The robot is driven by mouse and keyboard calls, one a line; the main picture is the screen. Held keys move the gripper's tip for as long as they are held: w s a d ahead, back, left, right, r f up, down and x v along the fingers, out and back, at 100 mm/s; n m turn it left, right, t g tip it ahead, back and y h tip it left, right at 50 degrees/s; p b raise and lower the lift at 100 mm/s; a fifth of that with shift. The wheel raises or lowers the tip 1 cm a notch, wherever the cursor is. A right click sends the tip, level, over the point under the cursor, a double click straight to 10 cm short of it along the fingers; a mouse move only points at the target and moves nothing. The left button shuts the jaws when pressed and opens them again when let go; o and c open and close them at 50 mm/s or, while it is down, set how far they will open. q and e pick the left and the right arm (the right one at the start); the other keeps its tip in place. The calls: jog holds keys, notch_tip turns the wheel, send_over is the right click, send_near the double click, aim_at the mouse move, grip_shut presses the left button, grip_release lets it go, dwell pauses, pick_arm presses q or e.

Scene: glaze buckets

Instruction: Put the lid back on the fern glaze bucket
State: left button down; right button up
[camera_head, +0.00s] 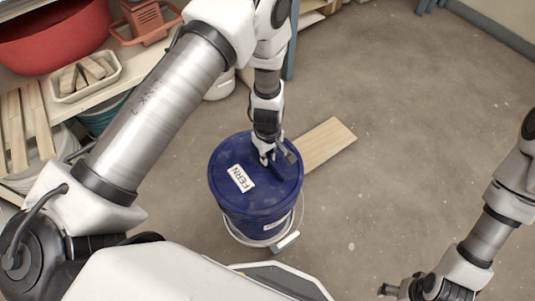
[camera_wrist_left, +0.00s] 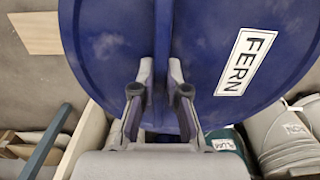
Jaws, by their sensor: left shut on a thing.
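A round blue lid (camera_head: 225,160) with a white FERN label lies over the top of the blue fern bucket (camera_head: 250,224). The bucket stands on the floor, with a small label on its side and a wire handle hanging low. My left gripper (camera_head: 275,158) is over the right part of the lid, pointing down. In the left wrist view, its fingers (camera_wrist_left: 162,85) are shut on the lid's upright rib, and the lid (camera_wrist_left: 205,35) fills the top. I cannot tell whether the lid touches the rim all round. My right gripper (camera_head: 400,290) is at the lower right, away from the bucket.
A wooden board (camera_head: 325,142) lies on the floor just behind the bucket. Shelves at the left hold a red basin (camera_head: 50,40) and a tray of wood pieces (camera_head: 85,78). Other buckets (camera_wrist_left: 275,130) show in the left wrist view. The floor at the right is clear.

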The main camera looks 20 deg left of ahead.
pick_arm(q)
jog(key=shift+f, duration=0.8)
dwell(1.5)
jog(key=c, duration=0.6)
grip_release()
jog(key=shift+c, duration=0.2)
jog(key=shift+r, duration=0.1)
jog(key=shift+r+p, duration=3)
jog(key=shift+r, duration=0.5)
jog(key=shift+f, duration=0.1)
jog(key=shift+c, duration=0.3)
